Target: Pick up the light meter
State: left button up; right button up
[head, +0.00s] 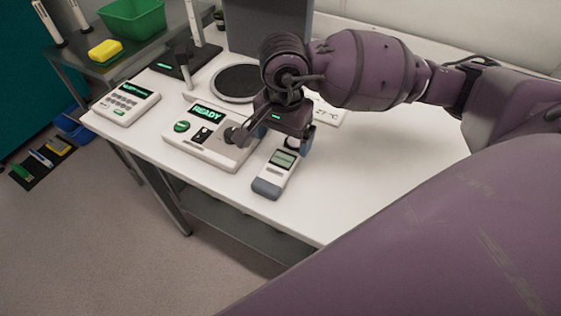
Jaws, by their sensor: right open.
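The light meter (271,178), a white handheld device with a small greenish screen and a dark grey lower end, lies on the white table (345,185) near its front edge. My right gripper (271,140) is at the far end of the meter, with its fingers spread apart. One finger is over the console to the left and the other is just right of the meter's top. The gripper hides part of the meter's far end. I cannot tell if a finger touches it. My left gripper is out of view.
A console (205,151) with a READY display stands close left of the meter. A keypad device (126,103) is at the table's left corner. A round dark plate (236,82) and a card reading 27 °C (328,113) lie behind. The table's right side is clear.

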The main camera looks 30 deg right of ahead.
aim_at(283, 159)
jog(key=shift+s+f+b, duration=0.1)
jog(key=shift+f+b, duration=0.2)
jog(key=shift+f, duration=3)
jog(key=c, duration=1.1)
jog(key=shift+r, duration=0.1)
